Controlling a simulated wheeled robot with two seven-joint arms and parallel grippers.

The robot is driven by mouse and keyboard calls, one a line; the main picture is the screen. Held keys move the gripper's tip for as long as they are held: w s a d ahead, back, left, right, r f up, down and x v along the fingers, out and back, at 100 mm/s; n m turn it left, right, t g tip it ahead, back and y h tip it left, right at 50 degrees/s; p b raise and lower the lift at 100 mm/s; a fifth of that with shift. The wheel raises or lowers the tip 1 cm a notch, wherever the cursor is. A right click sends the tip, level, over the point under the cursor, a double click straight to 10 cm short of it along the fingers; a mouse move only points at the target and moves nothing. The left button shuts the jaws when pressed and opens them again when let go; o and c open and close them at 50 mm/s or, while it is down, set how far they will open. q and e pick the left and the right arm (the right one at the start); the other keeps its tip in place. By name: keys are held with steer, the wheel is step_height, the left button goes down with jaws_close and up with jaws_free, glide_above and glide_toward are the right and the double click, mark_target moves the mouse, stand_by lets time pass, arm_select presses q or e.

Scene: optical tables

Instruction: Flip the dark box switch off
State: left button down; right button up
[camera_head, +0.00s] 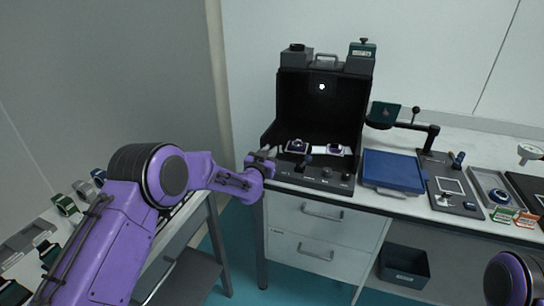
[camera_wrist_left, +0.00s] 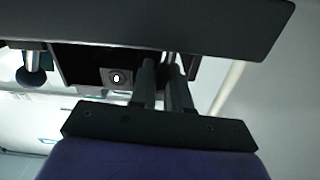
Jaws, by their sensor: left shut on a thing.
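The dark box (camera_head: 325,112) stands on the table with its open front facing me. Its front panel (camera_head: 325,185) carries a ball-tipped lever (camera_head: 307,160) and small knobs. My left gripper (camera_head: 272,153) is at the left front corner of the box. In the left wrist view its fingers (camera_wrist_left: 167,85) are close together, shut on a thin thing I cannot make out. There the box's inner wall (camera_wrist_left: 85,65) shows behind, and a ball-tipped lever (camera_wrist_left: 33,65) stands apart to the left. The fingers hide the switch area. The right gripper is out of view.
Inside the box sit two small mounted optics (camera_head: 298,147). A blue case (camera_head: 393,170) lies right of it, beside a dark stand with an arm (camera_head: 430,140). Drawers (camera_head: 315,235) are below. A second table (camera_head: 180,235) with several parts stands at left.

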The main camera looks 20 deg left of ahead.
arm_select(q)
steer(key=n, duration=0.1)
steer(key=a+n+b, duration=0.1)
steer(key=n, duration=0.1)
steer(key=shift+a+f+n, duration=0.15)
steer(key=shift+a+n, duration=0.05)
steer(key=shift+n, duration=0.1)
steer(key=shift+a+f+n+b, duration=0.1)
steer(key=shift+a+n+b, duration=0.2)
steer(key=shift+n, duration=0.5)
steer(key=shift+a+f+n+b, duration=0.15)
steer(key=shift+n+b, duration=0.25)
steer(key=shift+n, duration=0.4)
steer(key=shift+r, duration=0.1)
steer(key=c, duration=1.2)
jaws_free()
steer(key=shift+a, duration=0.1)
steer(key=shift+s, duration=0.1)
steer(key=s+b, duration=0.1)
steer(key=s, duration=0.9)
steer(key=shift+s+a, duration=0.2)
